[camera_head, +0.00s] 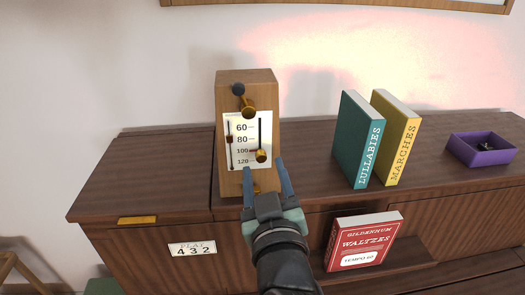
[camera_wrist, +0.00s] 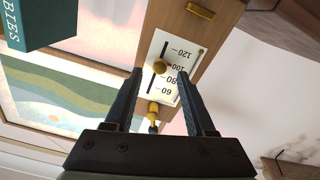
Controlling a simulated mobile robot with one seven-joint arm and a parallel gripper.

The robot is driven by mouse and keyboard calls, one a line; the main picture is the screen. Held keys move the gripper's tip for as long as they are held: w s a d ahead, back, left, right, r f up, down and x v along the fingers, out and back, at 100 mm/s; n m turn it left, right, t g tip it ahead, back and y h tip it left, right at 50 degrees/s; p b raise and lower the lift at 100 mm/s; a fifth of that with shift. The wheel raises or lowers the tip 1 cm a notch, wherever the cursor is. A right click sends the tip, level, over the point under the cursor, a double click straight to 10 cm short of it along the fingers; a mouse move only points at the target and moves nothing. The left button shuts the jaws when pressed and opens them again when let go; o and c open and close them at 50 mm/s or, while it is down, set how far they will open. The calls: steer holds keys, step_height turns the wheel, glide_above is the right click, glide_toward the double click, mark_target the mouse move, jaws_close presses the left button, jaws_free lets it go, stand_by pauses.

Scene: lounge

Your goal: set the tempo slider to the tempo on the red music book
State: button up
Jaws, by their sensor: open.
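The wooden tempo box (camera_head: 230,185) stands upright on the cabinet, with a white scale marked 60, 80, 100, 120 from top to bottom. Its brass slider knob (camera_head: 261,156) sits near 100; the exact mark is hard to tell. The wrist view shows the scale upside down, with the knob (camera_wrist: 159,67) between my fingers. My gripper (camera_head: 265,168) is open in front of the box's lower half, its fingers either side of the knob, holding nothing. The red music book (camera_head: 345,250) leans in the lower opening; its small label seems to read "TEMPO 60".
A dark-tipped brass lever (camera_head: 238,90) is on the box's upper front. Teal (camera_head: 353,140) and yellow (camera_head: 398,140) books stand to the right. A purple tray (camera_head: 465,150) holds a small object. A plate reading 432 (camera_head: 192,249) is on the cabinet front.

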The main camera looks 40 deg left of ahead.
mark_target(262, 159)
steer(key=shift+p+x, duration=0.5)
steer(key=shift+x, duration=1.25)
jaws_close()
